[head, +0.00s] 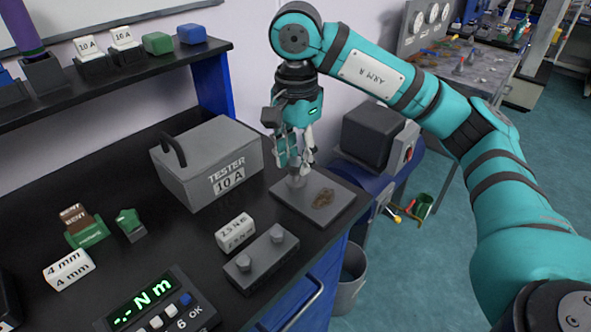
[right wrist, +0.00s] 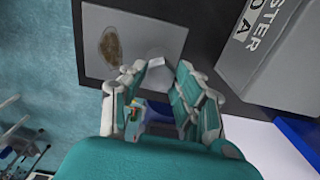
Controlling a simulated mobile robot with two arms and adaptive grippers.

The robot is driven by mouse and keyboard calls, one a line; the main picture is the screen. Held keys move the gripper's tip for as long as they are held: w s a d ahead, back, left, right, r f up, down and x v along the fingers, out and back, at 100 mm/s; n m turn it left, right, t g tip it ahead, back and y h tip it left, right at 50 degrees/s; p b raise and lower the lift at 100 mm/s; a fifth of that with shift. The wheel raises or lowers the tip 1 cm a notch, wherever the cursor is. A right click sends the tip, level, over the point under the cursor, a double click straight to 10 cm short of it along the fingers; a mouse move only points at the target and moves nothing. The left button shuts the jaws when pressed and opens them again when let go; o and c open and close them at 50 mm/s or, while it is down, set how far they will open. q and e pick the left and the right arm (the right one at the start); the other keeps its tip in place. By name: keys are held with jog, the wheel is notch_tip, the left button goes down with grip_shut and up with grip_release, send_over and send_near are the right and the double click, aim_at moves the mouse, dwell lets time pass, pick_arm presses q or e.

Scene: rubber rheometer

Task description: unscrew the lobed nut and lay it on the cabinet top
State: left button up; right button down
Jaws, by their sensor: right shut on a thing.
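My right gripper (head: 295,165) points down over a grey plate (head: 339,189) at the right end of the black cabinet top (head: 199,228). It is shut on a small light grey piece (head: 296,181), which I take as the lobed nut, at the plate's left part. Its lobes are mostly hidden by the fingers. In the right wrist view this grey piece (right wrist: 155,72) shows between the fingertips, at the edge of the plate (right wrist: 172,36). A brown, irregular patch (head: 323,198) lies on the plate beside it. My left gripper is not in view.
A grey tester box (head: 207,165) stands close left of the gripper. A grey block with two knobs (head: 261,262), a white labelled block (head: 235,232) and a torque display (head: 158,304) are in front. Bare top lies between them. The cabinet edge drops to a bin (head: 350,280).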

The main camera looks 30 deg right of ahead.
aim_at(297, 162)
jog(key=shift+r+p, duration=1.35)
jog(key=shift+r, duration=0.35)
jog(key=shift+s+f, duration=0.1)
